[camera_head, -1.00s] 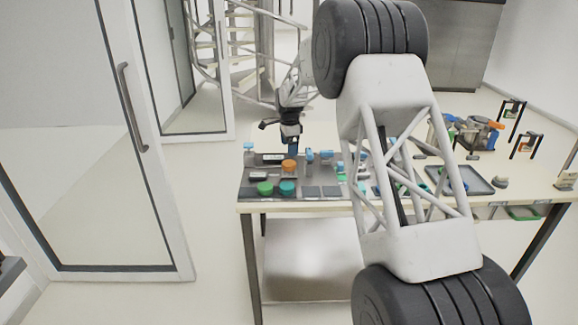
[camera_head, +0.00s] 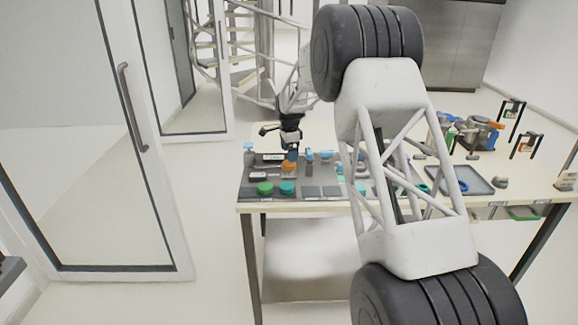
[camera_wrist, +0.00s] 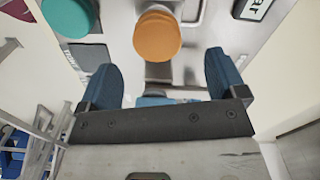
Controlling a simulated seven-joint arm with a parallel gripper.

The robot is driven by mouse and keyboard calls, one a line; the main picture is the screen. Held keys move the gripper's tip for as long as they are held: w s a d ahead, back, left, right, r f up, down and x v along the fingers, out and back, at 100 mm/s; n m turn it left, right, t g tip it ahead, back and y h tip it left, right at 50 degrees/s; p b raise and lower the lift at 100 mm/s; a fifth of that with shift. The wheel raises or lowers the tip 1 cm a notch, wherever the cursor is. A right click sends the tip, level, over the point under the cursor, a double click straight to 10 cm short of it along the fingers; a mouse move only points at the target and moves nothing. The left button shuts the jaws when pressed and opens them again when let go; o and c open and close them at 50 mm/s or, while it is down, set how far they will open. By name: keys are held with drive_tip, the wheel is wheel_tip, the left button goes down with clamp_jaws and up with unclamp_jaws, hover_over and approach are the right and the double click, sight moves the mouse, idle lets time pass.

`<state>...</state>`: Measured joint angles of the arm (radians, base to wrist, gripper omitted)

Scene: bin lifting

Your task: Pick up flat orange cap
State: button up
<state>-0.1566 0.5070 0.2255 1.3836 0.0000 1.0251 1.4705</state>
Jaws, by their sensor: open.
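The flat orange cap (camera_head: 288,168) sits on the dark board on the table in the head view, at the left part of the board. In the wrist view the orange cap (camera_wrist: 157,37) is round and lies just beyond the fingertips, roughly between them. My gripper (camera_head: 292,154) is above the cap in the head view and partly hides it. In the wrist view my gripper (camera_wrist: 158,72) has its two blue fingers spread apart with nothing between them.
A teal cap (camera_head: 288,188) and a green cap (camera_head: 265,188) are in front of the orange cap. A blue-topped item (camera_head: 249,147) stands to the left. A grey tray (camera_head: 470,180) lies at the right of the table. My own arm link blocks the middle.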

drive_tip(key=shift+s+f, duration=0.15)
drive_tip(key=shift+f, duration=2.45)
drive_tip(key=c, duration=1)
drive_tip(key=shift+r, duration=0.15)
drive_tip(key=shift+r, duration=1.6)
drive_tip(key=s, duration=0.5)
drive_tip(key=s+d+r, duration=0.1)
drive_tip(key=s, duration=0.4)
drive_tip(key=s+d, duration=0.1)
drive_tip(key=s, duration=0.4)
drive_tip(key=shift+s+d+r, duration=0.2)
drive_tip(key=shift+s+r, duration=0.05)
drive_tip(key=shift+s, duration=0.1)
drive_tip(key=shift+r, duration=0.9)
